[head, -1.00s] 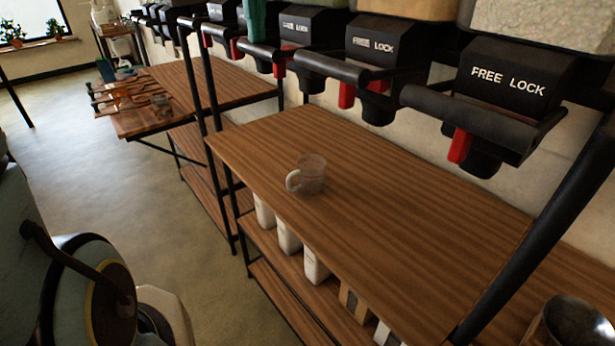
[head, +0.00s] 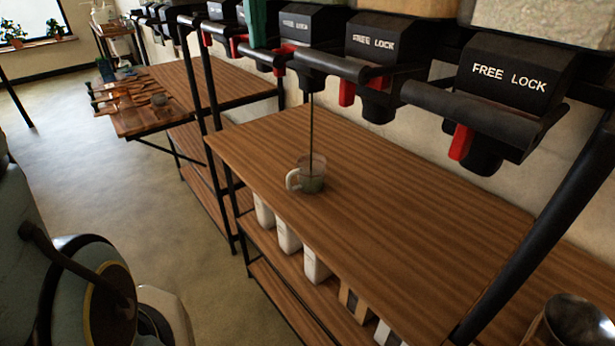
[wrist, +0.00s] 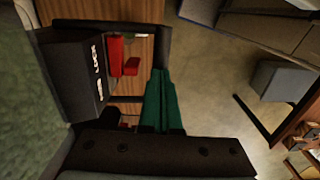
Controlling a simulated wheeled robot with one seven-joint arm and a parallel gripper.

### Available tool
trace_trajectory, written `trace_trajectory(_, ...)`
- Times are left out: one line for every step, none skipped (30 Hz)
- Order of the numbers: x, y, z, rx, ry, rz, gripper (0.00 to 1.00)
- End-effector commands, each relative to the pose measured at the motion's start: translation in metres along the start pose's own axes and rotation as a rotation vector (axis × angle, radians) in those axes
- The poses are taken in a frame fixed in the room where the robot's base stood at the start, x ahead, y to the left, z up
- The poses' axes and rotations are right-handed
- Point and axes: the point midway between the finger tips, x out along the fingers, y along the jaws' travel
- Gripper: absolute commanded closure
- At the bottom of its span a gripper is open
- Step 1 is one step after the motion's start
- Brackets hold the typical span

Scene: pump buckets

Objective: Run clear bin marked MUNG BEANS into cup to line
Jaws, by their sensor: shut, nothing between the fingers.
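A clear cup (head: 304,176) with a pale handle stands upright on the wooden shelf. A thin dark stream falls from the dispenser (head: 312,25) above into it, and greenish contents show in its lower part. The fill line cannot be made out. The clear bin's bottom edge is at the top of the head view; its green contents (wrist: 28,110) fill the left of the wrist view. No MUNG BEANS label is readable. My gripper (wrist: 161,85) has green fingers, closed together and empty, beside the dispenser and its red lever (wrist: 116,55). Contact with the lever cannot be told.
More FREE LOCK dispensers (head: 512,75) with red levers line the black rail left and right. White containers (head: 289,237) stand on the lower shelf. A metal vessel (head: 572,325) is at bottom right. The shelf around the cup is clear.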

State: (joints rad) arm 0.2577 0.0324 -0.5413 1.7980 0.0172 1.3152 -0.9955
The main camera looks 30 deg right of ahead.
Motion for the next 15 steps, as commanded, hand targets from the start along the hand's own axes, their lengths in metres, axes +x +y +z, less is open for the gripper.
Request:
trace_trajectory(0.0029,0.0001,0.0002,0.000,-0.001,-0.001,1.00)
trace_trajectory(0.0041,0.0002,0.0002,0.000,-0.001,-0.001,1.00)
trace_trajectory(0.0055,0.0003,0.0002,0.000,-0.001,-0.001,1.00)
trace_trajectory(0.0065,0.0003,0.0003,0.000,-0.002,-0.001,1.00)
trace_trajectory(0.0072,0.0004,0.0003,0.000,-0.002,-0.001,1.00)
trace_trajectory(0.0076,0.0005,0.0003,0.000,-0.001,-0.001,1.00)
trace_trajectory(0.0077,0.0005,0.0003,0.000,-0.001,-0.001,1.00)
trace_trajectory(0.0076,0.0005,0.0003,0.000,-0.001,-0.001,1.00)
trace_trajectory(0.0074,0.0005,0.0002,0.000,-0.001,-0.001,1.00)
trace_trajectory(0.0073,0.0005,0.0002,0.000,-0.001,-0.001,1.00)
trace_trajectory(0.0073,0.0005,0.0002,0.000,-0.001,-0.001,1.00)
trace_trajectory(0.0073,0.0005,0.0002,0.000,-0.001,-0.001,1.00)
trace_trajectory(0.0073,0.0006,0.0002,0.000,-0.001,-0.001,1.00)
trace_trajectory(0.0074,0.0006,0.0002,0.000,-0.001,-0.001,1.00)
trace_trajectory(0.0079,0.0007,0.0002,0.000,-0.001,-0.001,1.00)
